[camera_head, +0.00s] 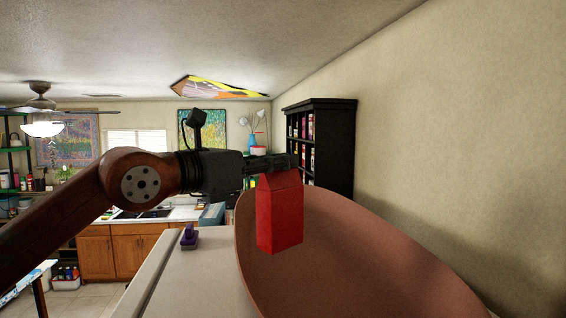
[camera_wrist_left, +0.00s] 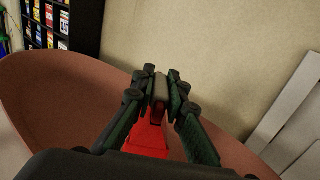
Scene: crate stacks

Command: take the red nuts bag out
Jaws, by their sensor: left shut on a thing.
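The red nuts bag (camera_head: 280,212) hangs upright from my left gripper (camera_head: 280,162), which is shut on its top edge. In the head view the bag is in front of a large brownish-pink oval basin (camera_head: 375,255); I cannot tell whether its bottom touches the basin. In the left wrist view the bag (camera_wrist_left: 150,139) shows between the fingers of my left gripper (camera_wrist_left: 160,88), partly hidden by them. The basin (camera_wrist_left: 45,100) lies below and around it there. My right gripper is in neither view.
A purple object (camera_head: 190,236) sits on the pale surface (camera_head: 185,280) left of the basin. A plain wall (camera_head: 460,120) rises close on the right. A black shelf (camera_head: 335,150) with several items stands behind. Wooden cabinets (camera_head: 125,250) are farther back on the left.

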